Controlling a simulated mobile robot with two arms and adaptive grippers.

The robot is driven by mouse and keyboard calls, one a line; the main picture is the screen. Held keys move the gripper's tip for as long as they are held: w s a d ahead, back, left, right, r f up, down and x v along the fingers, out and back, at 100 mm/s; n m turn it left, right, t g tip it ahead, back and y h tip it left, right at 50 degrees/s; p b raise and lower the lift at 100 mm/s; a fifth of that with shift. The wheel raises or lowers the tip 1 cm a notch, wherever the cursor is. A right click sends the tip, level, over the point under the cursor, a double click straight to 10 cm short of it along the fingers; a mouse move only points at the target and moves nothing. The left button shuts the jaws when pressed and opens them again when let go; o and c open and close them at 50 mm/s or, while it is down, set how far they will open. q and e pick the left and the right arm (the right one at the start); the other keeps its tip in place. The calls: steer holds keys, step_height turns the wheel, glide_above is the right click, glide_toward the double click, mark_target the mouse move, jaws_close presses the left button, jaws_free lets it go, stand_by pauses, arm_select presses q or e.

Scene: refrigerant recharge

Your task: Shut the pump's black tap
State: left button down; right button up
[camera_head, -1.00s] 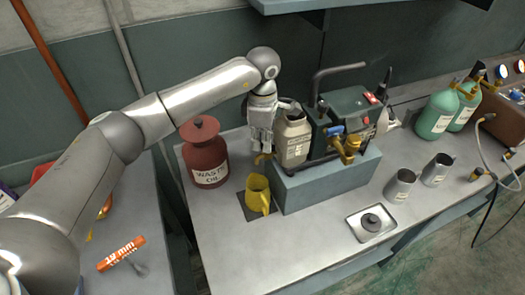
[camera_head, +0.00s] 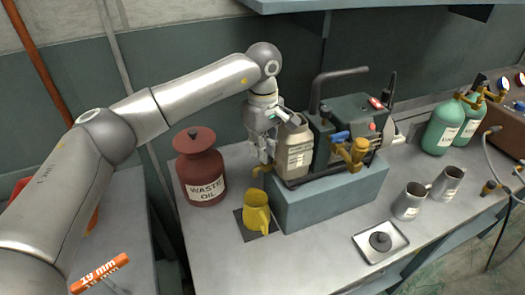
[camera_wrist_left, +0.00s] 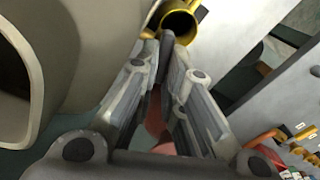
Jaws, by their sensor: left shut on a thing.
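The pump (camera_head: 345,125), dark green with a cream canister (camera_head: 297,148) at its left end, stands on a blue-grey block. A brass spout (camera_head: 259,170) shows at the pump's lower left; a round brass mouth (camera_wrist_left: 181,22) also shows in the left wrist view. My left gripper (camera_head: 266,155) is beside the canister's left side, above the spout. In the left wrist view its fingertips (camera_wrist_left: 167,42) are closed on a small dark piece at the brass mouth, which looks like the black tap. The fingers hide most of it. My right gripper is not in view.
A yellow jug (camera_head: 256,212) stands on a dark mat below the spout. A red waste oil can (camera_head: 202,172) is at left. The blue-grey block (camera_head: 325,198) bears the pump. Two metal mugs (camera_head: 410,201) and a small tray (camera_head: 362,255) are at right.

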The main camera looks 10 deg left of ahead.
arm_select(q)
steer(key=shift+r, duration=0.15)
steer(key=c, duration=1.7)
jaws_free()
steer(key=shift+o, duration=0.8)
steer(key=shift+s+a, duration=0.1)
step_height(320, 180, up, 8)
steer(key=shift+f, duration=0.25)
steer(key=shift+r, duration=0.25)
